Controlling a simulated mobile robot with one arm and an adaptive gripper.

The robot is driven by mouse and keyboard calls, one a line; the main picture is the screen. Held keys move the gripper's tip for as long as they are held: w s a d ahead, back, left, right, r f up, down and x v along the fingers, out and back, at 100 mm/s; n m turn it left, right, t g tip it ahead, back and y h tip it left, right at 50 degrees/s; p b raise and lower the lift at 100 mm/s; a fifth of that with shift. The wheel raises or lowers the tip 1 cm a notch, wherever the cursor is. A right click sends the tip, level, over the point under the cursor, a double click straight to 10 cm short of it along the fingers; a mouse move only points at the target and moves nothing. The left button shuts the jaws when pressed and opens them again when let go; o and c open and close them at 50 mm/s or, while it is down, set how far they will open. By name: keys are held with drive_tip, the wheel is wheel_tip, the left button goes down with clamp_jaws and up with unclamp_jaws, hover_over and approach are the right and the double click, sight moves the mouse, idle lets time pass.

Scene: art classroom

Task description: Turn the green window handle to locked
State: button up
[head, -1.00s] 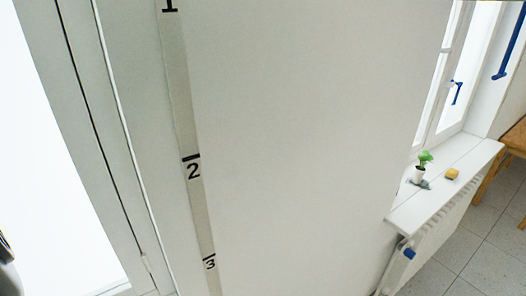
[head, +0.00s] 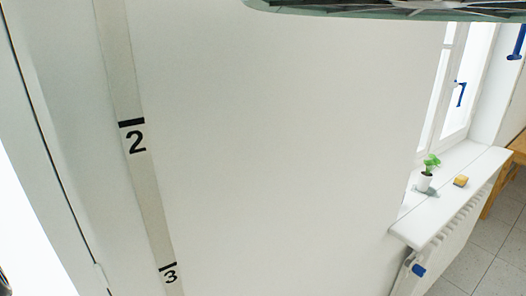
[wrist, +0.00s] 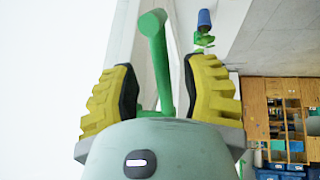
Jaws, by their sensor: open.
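The green window handle (wrist: 157,52) shows in the wrist view, upright in the picture, with its rounded end at the top and its lower part running down behind my gripper's body. My gripper (wrist: 160,76) has two yellow ribbed fingers with dark inner pads, spread apart. The handle stands between the fingers with gaps at both sides; I see no clear contact. Where the handle joins its window is hidden. The head view shows neither the green handle nor my fingers.
In the head view a height scale (head: 136,142) runs down the wall at left. Wooden cabinets (wrist: 260,105) show in the wrist view.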

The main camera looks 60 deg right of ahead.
drive_tip(key=v, duration=1.2)
drive_tip(key=shift+d, duration=0.1)
idle(0.4)
